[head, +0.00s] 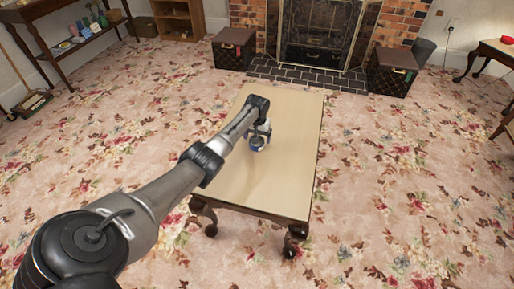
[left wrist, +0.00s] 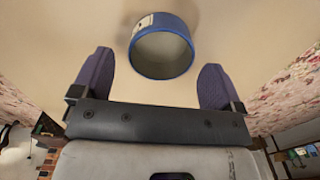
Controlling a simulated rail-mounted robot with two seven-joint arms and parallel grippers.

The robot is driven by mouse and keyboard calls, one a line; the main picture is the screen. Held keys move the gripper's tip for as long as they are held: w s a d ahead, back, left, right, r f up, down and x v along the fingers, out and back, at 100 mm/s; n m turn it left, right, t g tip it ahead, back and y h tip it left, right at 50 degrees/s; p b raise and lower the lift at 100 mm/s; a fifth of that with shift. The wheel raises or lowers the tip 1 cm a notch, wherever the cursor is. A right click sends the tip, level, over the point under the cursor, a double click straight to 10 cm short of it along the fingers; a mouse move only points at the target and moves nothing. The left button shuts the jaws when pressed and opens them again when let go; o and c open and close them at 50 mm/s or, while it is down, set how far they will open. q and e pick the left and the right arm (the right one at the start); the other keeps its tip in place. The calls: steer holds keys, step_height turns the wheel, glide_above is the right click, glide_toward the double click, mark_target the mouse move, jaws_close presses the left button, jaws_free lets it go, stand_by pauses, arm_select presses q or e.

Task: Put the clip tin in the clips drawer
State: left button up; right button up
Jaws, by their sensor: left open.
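A round blue tin (left wrist: 162,75) with a pale label on its side lies on the light wooden table (head: 285,165). I take it to be the clip tin. In the head view the tin (head: 257,143) is small and partly covered by my left gripper (head: 262,134). In the left wrist view my left gripper (left wrist: 155,82) is open, with one purple-grey finger on each side and the tin between and just beyond the fingertips. I cannot tell whether either finger touches it. No drawer marked for clips can be made out. My right gripper is not in view.
The rest of the tabletop is bare. A dark side table with small items (head: 85,35) stands at the upper left. Two dark trunks (head: 234,48) (head: 392,72) flank the fireplace (head: 318,35). Floral carpet around the table is open floor.

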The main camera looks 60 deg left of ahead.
arm_select(q)
step_height(320, 180, down, 3)
steer(key=shift+s+f+b, duration=0.1)
steer(key=shift+b, duration=0.9)
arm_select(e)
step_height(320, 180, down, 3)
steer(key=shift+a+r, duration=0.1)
arm_select(q)
steer(key=shift+c, duration=1.4)
steer(key=c, duration=0.8)
steer(key=shift+o, duration=0.2)
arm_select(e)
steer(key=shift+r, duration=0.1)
